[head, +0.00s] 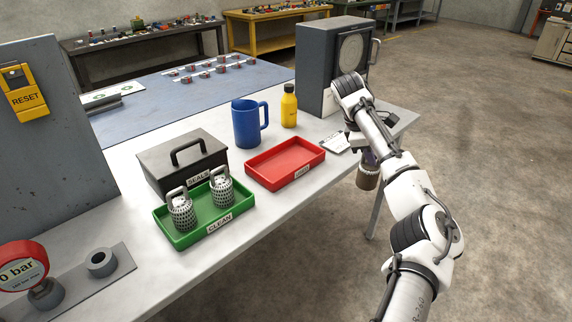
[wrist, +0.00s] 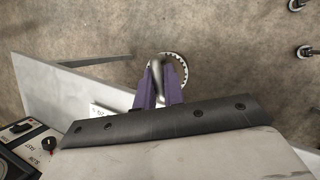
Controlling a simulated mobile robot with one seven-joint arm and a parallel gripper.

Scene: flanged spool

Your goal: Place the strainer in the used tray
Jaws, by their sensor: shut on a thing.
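My gripper (head: 367,156), with purple fingers, is shut on the handle of a strainer (head: 368,179). The strainer is a brownish, dirty-looking cylinder that hangs upright below the fingers. In the wrist view its round, toothed rim (wrist: 180,62) shows past the fingers (wrist: 159,80), with the floor behind it. In the head view the strainer is right of the red tray (head: 262,178), apart from it, off the table's front edge. The red tray is empty and its label seems to read USED.
A green tray (head: 183,239) labelled CLEAN holds two grey strainers (head: 221,187). Behind it is a dark SEALS box (head: 160,163). A blue mug (head: 246,125) and a yellow bottle (head: 289,108) stand behind the red tray. A grey machine (head: 320,70) stands at the table's far end.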

